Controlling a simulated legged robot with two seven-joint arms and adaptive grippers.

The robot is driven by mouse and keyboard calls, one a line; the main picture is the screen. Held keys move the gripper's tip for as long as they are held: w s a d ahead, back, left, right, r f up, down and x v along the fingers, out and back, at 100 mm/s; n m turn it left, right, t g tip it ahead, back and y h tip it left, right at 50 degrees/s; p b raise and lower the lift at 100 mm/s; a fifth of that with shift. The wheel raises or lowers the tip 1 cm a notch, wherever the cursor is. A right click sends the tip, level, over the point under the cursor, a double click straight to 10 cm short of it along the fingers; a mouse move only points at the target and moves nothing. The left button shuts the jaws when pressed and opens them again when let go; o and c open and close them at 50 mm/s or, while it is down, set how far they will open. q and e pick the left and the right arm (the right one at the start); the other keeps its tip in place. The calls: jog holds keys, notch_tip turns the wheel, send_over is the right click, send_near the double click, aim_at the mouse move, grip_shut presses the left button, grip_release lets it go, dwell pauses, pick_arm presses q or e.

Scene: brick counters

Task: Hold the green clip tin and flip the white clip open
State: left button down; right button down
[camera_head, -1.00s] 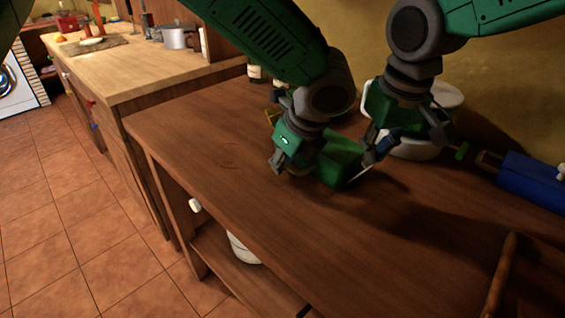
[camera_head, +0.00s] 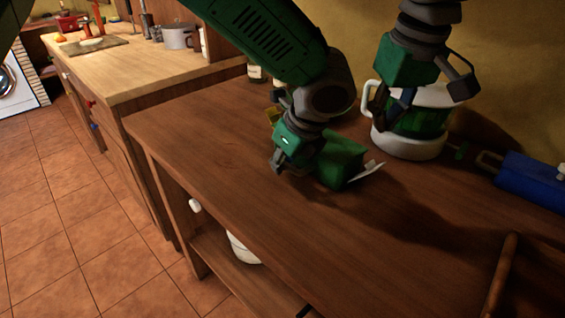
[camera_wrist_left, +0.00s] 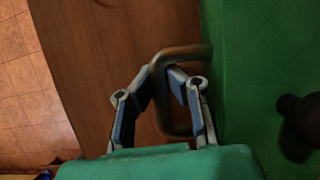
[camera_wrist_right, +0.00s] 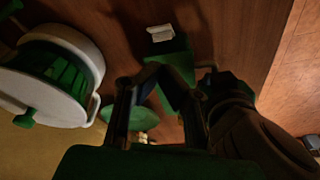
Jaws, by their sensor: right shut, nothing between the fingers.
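The green clip tin (camera_head: 342,160) sits on the brown counter, and its green side fills the right of the left wrist view (camera_wrist_left: 265,60). Its white clip (camera_head: 368,170) sticks out from the tin's right end, tilted away from it; it also shows in the right wrist view (camera_wrist_right: 160,33). My right gripper (camera_head: 402,105) is raised above and behind the tin, shut and empty, in front of the white pot.
A white pot with a green band (camera_head: 408,147) stands behind the tin by the wall. A blue box with a handle (camera_head: 530,180) is at the right. A wooden rod (camera_head: 501,275) lies at the front right. The counter (camera_head: 230,165) left of the tin is clear.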

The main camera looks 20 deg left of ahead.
dwell(0.3)
pick_arm(q)
jog(key=c, duration=1.6)
grip_release()
jog(key=shift+c, duration=0.2)
